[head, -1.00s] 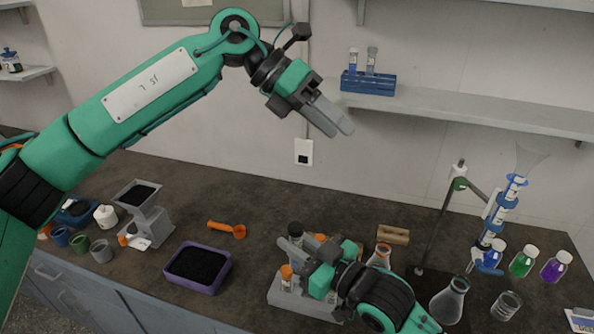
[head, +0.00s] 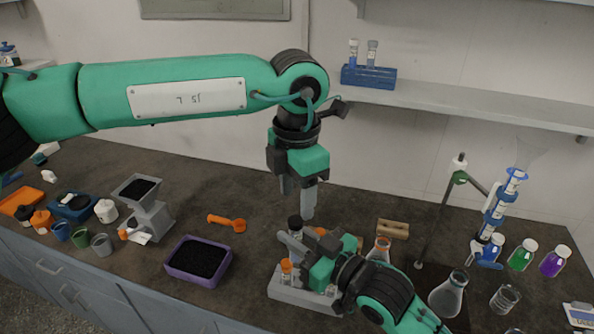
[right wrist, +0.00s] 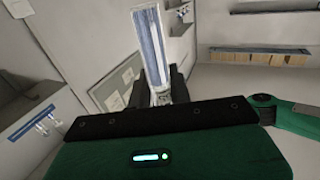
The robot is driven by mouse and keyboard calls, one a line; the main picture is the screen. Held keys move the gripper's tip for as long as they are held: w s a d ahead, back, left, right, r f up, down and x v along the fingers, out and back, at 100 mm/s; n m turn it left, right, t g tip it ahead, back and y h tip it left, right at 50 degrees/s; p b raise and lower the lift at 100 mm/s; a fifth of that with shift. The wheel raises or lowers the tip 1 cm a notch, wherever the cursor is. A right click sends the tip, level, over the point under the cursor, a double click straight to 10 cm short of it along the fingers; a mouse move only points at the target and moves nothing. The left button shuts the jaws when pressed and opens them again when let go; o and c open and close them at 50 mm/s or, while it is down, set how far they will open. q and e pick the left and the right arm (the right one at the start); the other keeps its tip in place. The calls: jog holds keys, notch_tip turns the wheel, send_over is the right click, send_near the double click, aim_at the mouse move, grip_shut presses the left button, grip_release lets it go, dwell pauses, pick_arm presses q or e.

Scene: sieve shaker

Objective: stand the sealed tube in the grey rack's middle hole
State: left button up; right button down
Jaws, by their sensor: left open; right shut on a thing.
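The grey rack (head: 296,298) stands on the bench at the lower middle of the head view. An orange-capped tube (head: 286,268) stands at its left end. My right gripper (head: 294,243) is shut over the rack on a tube with a dark cap (head: 295,222). My right gripper and arm hide the rack's middle hole and the tube's lower end. My left gripper (head: 297,200) is open, pointing down, just above the dark cap.
A purple tray of black grains (head: 170,265) and an orange scoop (head: 227,222) lie left of the rack. A wooden block (head: 393,229), flasks (head: 449,297) and a burette stand (head: 440,215) are to the right. A blue rack (head: 368,76) sits on the shelf.

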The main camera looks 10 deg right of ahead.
aim_at(297, 220)
pick_arm(q)
notch_tip(297, 220, down, 7)
jog(key=shift+r, duration=0.2)
jog(key=c, duration=1.1)
pick_arm(e)
jog(key=c, duration=1.2)
grip_release()
